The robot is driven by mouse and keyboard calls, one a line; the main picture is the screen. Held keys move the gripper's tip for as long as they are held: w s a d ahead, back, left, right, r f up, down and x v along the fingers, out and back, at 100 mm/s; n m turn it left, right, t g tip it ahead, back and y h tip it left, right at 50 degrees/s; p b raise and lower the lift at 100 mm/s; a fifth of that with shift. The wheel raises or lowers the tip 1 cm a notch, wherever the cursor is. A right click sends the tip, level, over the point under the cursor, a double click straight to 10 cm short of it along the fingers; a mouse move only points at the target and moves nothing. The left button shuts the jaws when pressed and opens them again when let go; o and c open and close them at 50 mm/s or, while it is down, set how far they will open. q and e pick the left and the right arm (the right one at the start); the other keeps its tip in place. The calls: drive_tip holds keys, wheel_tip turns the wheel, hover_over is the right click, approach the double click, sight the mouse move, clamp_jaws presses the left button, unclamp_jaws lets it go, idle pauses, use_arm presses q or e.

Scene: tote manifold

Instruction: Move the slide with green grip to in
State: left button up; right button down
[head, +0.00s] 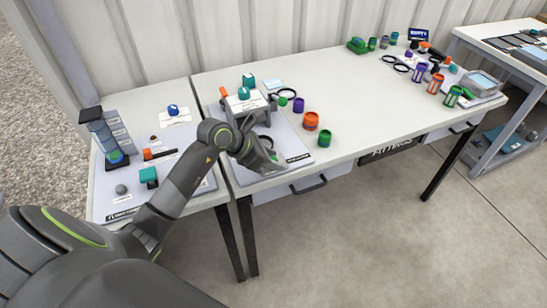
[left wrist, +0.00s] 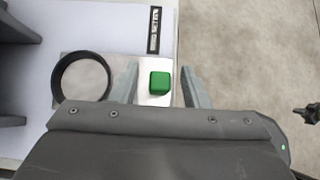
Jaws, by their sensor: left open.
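The slide's green grip (left wrist: 160,82) is a small block standing on a pale strip in the left wrist view. In the head view the grip (head: 274,155) shows only as a bit of green beside my gripper. My left gripper (left wrist: 160,90) is open, with one finger on each side of the green grip. A gap shows between the grip and each finger. In the head view my left gripper (head: 270,160) is low over the front of the middle grey mat (head: 296,143). The wrist hides much of the slide's body. My right gripper does not show.
A black ring (left wrist: 82,77) lies left of the grip on a grey plate. A black label (left wrist: 154,30) is on the mat.

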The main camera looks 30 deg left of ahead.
use_arm(q)
drive_tip(key=shift+w+d+f, duration=0.1)
drive_tip(key=shift+d+f, duration=0.05)
drive_tip(key=shift+f, duration=0.05)
clamp_jaws()
idle(0.3)
